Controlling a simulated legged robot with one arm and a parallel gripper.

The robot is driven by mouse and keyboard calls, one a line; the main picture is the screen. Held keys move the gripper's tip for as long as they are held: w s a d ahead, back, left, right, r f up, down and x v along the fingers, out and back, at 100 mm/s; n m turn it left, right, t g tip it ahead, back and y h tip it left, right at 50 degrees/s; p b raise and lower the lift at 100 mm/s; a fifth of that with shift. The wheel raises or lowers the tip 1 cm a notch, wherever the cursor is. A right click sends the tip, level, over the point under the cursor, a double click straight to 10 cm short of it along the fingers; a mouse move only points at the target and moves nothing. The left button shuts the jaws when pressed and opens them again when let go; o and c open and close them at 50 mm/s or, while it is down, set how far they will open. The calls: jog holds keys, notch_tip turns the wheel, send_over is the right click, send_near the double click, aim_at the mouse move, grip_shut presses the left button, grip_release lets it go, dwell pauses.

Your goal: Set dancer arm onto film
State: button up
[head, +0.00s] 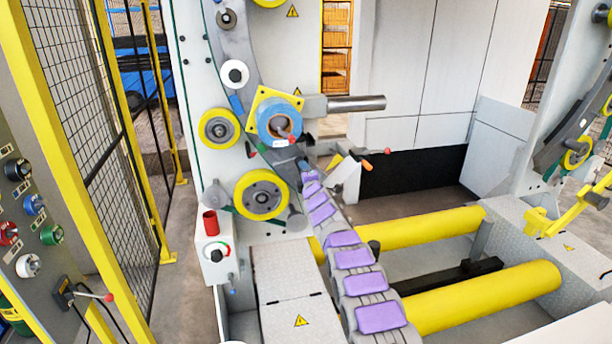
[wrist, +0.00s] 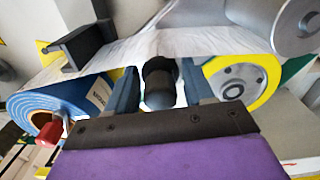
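In the wrist view, white film (wrist: 195,42) stretches from the blue film roll (wrist: 60,108) on the left towards a grey roller (wrist: 297,22) at the upper right. My gripper (wrist: 160,80) points at the film, its two dark fingers apart. A black rounded cylinder (wrist: 160,84), perhaps part of the dancer arm, shows between them, with narrow gaps at its sides. I cannot tell its depth relative to the fingertips. In the head view, my gripper (head: 302,163) is just below and right of the blue film roll (head: 270,120). The dancer arm is not clearly identifiable there.
A yellow-rimmed wheel (wrist: 243,86) is close to my right finger, and a black bracket (wrist: 78,48) is at the upper left. In the head view, a steel bar (head: 345,103) and an orange-handled lever (head: 368,166) stick out nearby. Yellow rollers (head: 430,226) lie to the right.

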jog(key=shift+a, duration=0.1)
jog(key=shift+f+b, duration=0.15)
jog(key=shift+b, duration=0.15)
jog(key=shift+s+d+b, duration=0.2)
jog(key=shift+d+b, duration=0.05)
jog(key=shift+b, duration=0.1)
jog(key=shift+s+b, duration=0.2)
jog(key=shift+b, duration=0.15)
jog(key=b+v, duration=0.2)
jog(key=b, duration=0.1)
jog(key=shift+f, duration=0.15)
jog(key=v, duration=0.9)
jog(key=p+v, duration=0.1)
jog(key=v, duration=0.4)
jog(key=shift+s+r, duration=0.2)
jog(key=shift+r, duration=0.05)
